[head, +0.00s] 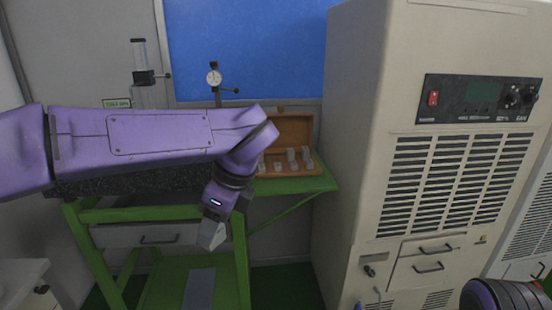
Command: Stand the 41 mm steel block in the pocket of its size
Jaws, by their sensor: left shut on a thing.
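My left gripper (213,218) points down in front of the green bench. It is shut on a pale grey steel block (210,236), which sticks out below the fingers, clear of the bench. Its size cannot be read. An open wooden case (291,129) stands on the bench's right end, up and to the right of the gripper. Several small pale blocks (292,156) stand in its pockets. My arm hides the case's left part, and which pockets are empty cannot be told. My right gripper is out of view; only part of that arm shows at the lower right.
A dial gauge on a stand (214,78) and a clear column gauge (140,70) stand behind my left arm. A dark stone plate (130,183) lies on the green bench (322,183). A tall cream cabinet (350,130) stands close to the case's right.

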